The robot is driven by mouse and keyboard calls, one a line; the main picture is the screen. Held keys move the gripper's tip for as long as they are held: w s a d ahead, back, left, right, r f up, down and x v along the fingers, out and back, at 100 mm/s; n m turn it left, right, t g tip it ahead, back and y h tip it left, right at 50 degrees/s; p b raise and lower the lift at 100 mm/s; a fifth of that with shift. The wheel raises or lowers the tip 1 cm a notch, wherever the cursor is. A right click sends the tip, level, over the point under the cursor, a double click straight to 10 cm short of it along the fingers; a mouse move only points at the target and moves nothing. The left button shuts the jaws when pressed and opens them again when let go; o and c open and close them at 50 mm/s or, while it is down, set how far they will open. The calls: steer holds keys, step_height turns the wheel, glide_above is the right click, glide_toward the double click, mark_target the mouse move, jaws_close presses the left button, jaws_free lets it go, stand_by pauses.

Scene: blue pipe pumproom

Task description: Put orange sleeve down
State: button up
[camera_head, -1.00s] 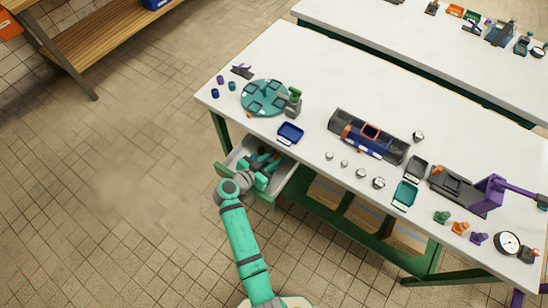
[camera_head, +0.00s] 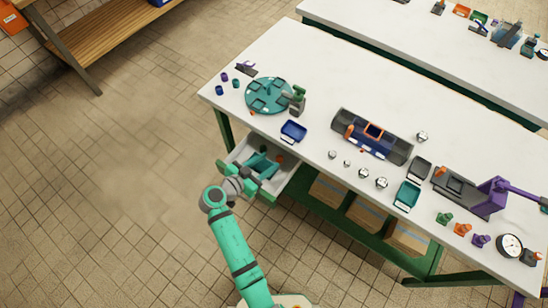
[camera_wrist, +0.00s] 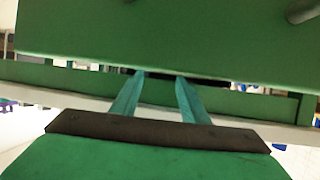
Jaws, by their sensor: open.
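A small orange piece (camera_head: 280,158), likely the orange sleeve, lies in the open drawer (camera_head: 290,179) under the table's front edge in the head view. It is too small to make out its shape or whether it stands upright. My gripper (camera_head: 264,168) is over the front left part of the drawer, to the left of the orange piece and apart from it. In the wrist view my two teal fingers (camera_wrist: 160,78) stand apart with nothing between them. A green panel fills much of that view, and no orange shows there.
The white table (camera_head: 330,90) carries a teal round plate (camera_head: 268,95), a blue tray (camera_head: 293,131), a dark fixture (camera_head: 371,135) and several small parts. Boxes (camera_head: 368,212) stand on the shelf below. The floor (camera_head: 120,180) at left is clear.

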steer(key=v, duration=0.6)
steer(key=shift+r, duration=0.1)
steer(key=shift+w, duration=0.1)
steer(key=shift+d, duration=0.15)
